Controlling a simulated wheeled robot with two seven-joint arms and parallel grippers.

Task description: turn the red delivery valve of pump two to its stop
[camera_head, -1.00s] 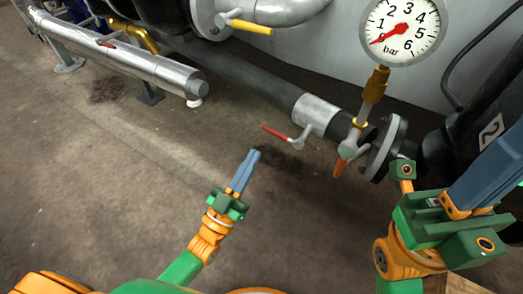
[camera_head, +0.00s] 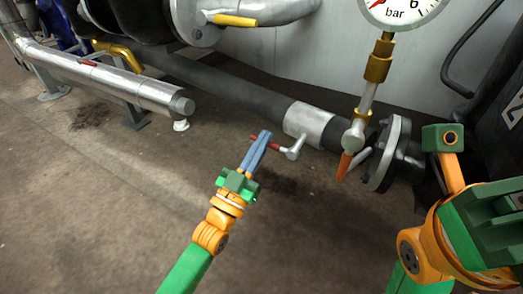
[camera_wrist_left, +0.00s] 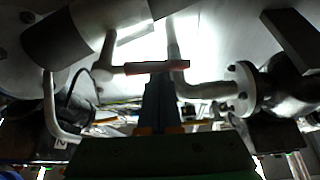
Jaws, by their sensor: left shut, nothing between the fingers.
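The red lever (camera_head: 266,146) of the valve sits on a bent silver stem beside the silver valve body (camera_head: 308,124) on the black pipe. My left gripper (camera_head: 264,139) is shut and empty. Its blue fingertips overlap the lever's free end in the head view; whether they touch it I cannot tell. In the left wrist view the red lever (camera_wrist_left: 157,67) lies crosswise just beyond the tips of the shut fingers (camera_wrist_left: 158,100). My right arm shows at the lower right of the head view, but its fingers are outside the picture.
A pressure gauge (camera_head: 401,10) stands above a brass fitting and an orange-handled cock (camera_head: 344,166). A flange (camera_head: 387,153) is right of it. A yellow-handled valve (camera_head: 235,20) is at the back. A silver pipe (camera_head: 105,80) runs at left. The floor in front is clear.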

